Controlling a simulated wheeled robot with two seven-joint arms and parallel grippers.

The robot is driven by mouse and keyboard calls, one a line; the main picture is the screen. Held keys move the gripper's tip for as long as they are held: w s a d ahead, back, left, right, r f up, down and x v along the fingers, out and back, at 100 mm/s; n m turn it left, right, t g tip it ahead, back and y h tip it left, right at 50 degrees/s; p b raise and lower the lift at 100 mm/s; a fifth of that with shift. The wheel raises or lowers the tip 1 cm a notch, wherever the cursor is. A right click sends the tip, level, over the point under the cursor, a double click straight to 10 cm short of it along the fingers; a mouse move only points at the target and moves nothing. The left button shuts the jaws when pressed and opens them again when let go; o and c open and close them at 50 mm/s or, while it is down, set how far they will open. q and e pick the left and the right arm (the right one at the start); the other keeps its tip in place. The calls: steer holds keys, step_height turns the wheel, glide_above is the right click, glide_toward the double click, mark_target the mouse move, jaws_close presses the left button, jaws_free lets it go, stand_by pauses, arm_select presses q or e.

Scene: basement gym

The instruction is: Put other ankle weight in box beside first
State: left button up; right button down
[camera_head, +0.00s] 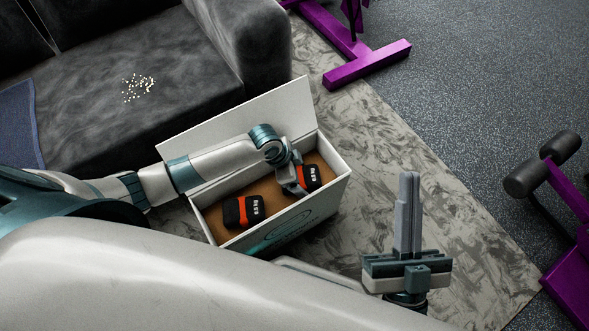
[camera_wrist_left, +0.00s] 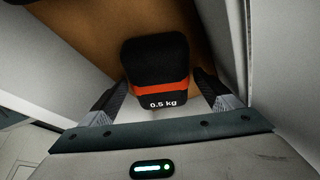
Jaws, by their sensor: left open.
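A white open box (camera_head: 333,190) with a brown inside stands on the rug. One black ankle weight with an orange band (camera_head: 243,211) lies in its left part. A second ankle weight (camera_head: 311,177) lies in its right part, apart from the first. My left gripper (camera_head: 299,183) reaches into the box at this second weight. In the left wrist view the weight marked 0.5 kg (camera_wrist_left: 157,75) sits between the open fingers (camera_wrist_left: 160,98), on the brown floor of the box. My right gripper (camera_head: 409,215) points up outside the box, its fingers close together and empty.
The box lid (camera_head: 240,112) stands raised at the back, near a dark grey sofa (camera_head: 200,65) with small pale bits on its seat. Purple gym equipment (camera_head: 367,63) stands on the floor at the top and right. The patterned rug (camera_head: 400,150) is clear right of the box.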

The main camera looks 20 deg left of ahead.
mark_target(300, 177)
arm_select(q)
steer(key=shift+a+r, duration=0.15)
steer(key=shift+r, duration=0.3)
steer(key=p+v, duration=0.2)
steer(key=v, duration=0.3)
steer(key=shift+s, duration=0.1)
steer(key=p+v, duration=0.1)
steer(key=v, duration=0.4)
steer(key=shift+s+a+r, duration=0.1)
steer(key=shift+a+r, duration=0.1)
steer(key=shift+r, duration=0.3)
arm_select(e)
steer(key=w+f+g+h, duration=0.2)
steer(key=w+f+g, duration=0.2)
steer(key=f+g, duration=0.3)
steer(key=shift+d+f+h, duration=0.4)
steer(key=shift+d+f, duration=0.05)
steer(key=shift+f, duration=1.95)
arm_select(q)
steer(key=shift+d, duration=0.1)
arm_select(e)
steer(key=shift+w, duration=0.1)
